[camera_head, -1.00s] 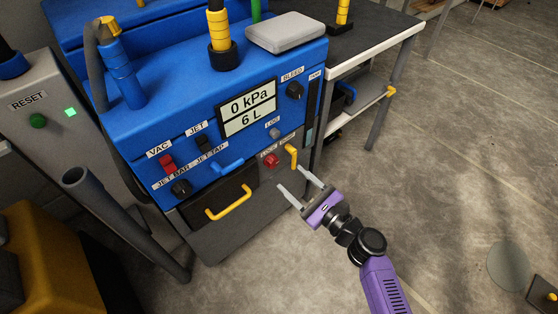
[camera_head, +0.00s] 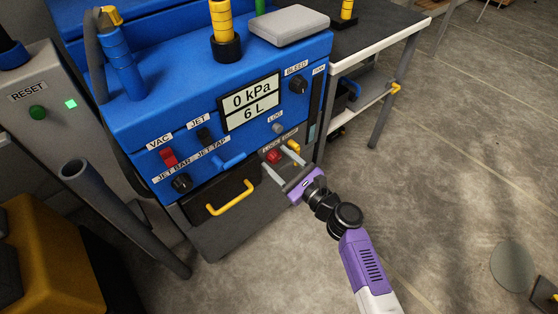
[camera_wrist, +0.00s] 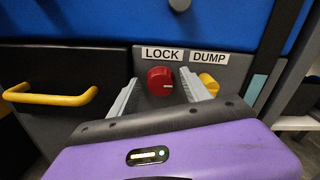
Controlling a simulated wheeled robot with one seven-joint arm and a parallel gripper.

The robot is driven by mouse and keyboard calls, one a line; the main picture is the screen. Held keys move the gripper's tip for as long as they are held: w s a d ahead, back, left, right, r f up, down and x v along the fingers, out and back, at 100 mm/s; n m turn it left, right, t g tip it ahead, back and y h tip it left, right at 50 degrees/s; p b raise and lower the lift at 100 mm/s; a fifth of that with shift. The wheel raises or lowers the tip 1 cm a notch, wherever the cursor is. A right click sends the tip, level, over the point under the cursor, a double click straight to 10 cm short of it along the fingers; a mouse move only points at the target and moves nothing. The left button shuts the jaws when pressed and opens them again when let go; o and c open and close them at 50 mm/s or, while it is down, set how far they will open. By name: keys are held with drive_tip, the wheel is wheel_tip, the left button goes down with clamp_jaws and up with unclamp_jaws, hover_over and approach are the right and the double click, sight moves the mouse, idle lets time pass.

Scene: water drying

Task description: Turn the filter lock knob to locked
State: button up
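The filter lock knob is a round red knob (camera_wrist: 160,81) with a pale pointer line toward the right, under a LOCK label (camera_wrist: 162,54) in the wrist view. It also shows in the head view (camera_head: 273,156) on the front of the blue machine. My gripper (camera_head: 278,160) is open, its two grey fingers apart and pointing at the panel. In the wrist view the fingers (camera_wrist: 160,92) stand to the left and right of the red knob. I cannot tell whether they reach it in depth; no contact shows.
A yellow DUMP handle (camera_wrist: 208,82) sits just right of the right finger, partly hidden by it. A dark drawer with a yellow handle (camera_head: 231,198) is at left. The blue machine (camera_head: 215,90) has a display above.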

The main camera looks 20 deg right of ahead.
clamp_jaws()
drive_tip(key=shift+f+n+b, duration=0.1)
drive_tip(key=shift+n+b, duration=0.3)
drive_tip(key=n+b, duration=0.2)
drive_tip(key=n, duration=0.1)
drive_tip(key=shift+f, duration=0.15)
drive_tip(key=n+b, duration=0.4)
drive_tip(key=shift+a+f, duration=0.1)
drive_tip(key=n+b, duration=0.3)
drive_tip(key=n, duration=0.2)
drive_tip(key=shift+f, duration=0.1)
drive_tip(key=n+b, duration=0.3)
drive_tip(key=n, duration=0.1)
drive_tip(key=shift+n+b, duration=0.3)
drive_tip(key=shift+b, duration=0.05)
